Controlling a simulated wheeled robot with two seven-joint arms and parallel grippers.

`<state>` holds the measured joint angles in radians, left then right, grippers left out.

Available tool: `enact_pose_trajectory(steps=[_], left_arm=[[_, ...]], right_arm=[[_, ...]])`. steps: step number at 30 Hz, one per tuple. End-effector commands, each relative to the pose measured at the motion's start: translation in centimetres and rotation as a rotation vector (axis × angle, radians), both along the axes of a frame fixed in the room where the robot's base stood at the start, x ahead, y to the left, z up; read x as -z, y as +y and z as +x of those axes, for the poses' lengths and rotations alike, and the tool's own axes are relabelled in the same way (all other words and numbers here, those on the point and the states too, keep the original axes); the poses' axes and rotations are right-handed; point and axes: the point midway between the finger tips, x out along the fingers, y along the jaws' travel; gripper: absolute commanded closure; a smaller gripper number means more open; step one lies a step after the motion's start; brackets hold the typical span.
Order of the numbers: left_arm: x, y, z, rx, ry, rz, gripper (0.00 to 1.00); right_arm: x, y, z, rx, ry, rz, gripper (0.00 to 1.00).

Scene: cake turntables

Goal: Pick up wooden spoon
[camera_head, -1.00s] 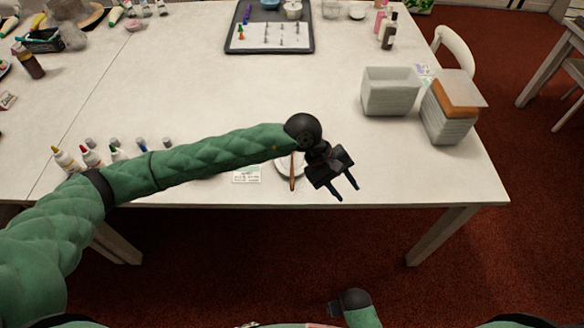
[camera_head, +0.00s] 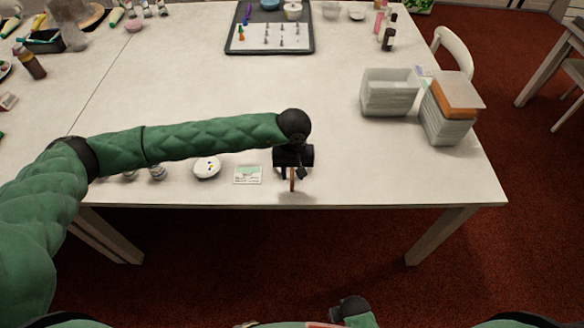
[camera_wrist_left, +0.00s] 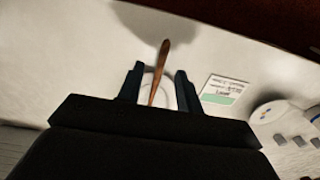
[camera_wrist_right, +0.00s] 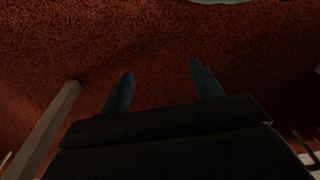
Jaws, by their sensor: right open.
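A wooden spoon (camera_head: 292,184) shows below my left gripper in the head view, near the table's front edge. In the left wrist view the brown spoon (camera_wrist_left: 160,70) runs between the two fingers, over a white round dish (camera_wrist_left: 148,88). My left gripper (camera_wrist_left: 158,76) is open, with a finger on either side of the spoon and gaps between. In the head view the gripper (camera_head: 292,174) hides the dish and part of the spoon. My right gripper (camera_wrist_right: 161,70) is open and empty, over the red carpet, low in front of the table.
A printed card (camera_head: 247,175) and a small white dish with coloured dots (camera_head: 207,167) lie to the left of the spoon. The table middle is clear.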

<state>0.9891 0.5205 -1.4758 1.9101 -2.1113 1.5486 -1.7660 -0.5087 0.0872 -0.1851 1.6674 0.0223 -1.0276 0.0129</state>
Motion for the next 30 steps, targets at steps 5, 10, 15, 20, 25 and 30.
enact_pose_trajectory(steps=[5,10,15,20,25,30], left_arm=[[1.0,0.1,0.2,-0.003,0.002,0.000,0.65],[2.2,0.3,0.5,-0.002,0.002,0.000,0.65],[3.8,0.3,0.5,-0.002,0.003,0.000,0.65],[4.8,0.3,0.5,-0.001,0.001,0.000,0.65],[5.0,0.3,0.6,-0.001,0.001,0.000,0.65],[5.0,0.3,0.6,-0.001,0.001,-0.001,0.74]], right_arm=[[2.0,-0.4,-0.2,-0.003,-0.010,-0.006,0.35],[4.3,-1.0,-0.6,-0.006,-0.023,-0.013,0.35],[6.3,-1.6,-1.1,-0.010,-0.035,-0.018,0.35],[7.3,-1.9,-1.3,-0.011,-0.044,-0.021,0.35],[7.6,-2.0,-1.4,-0.012,-0.044,-0.021,0.35],[7.6,-2.0,-1.4,-0.012,-0.045,-0.021,0.35]])
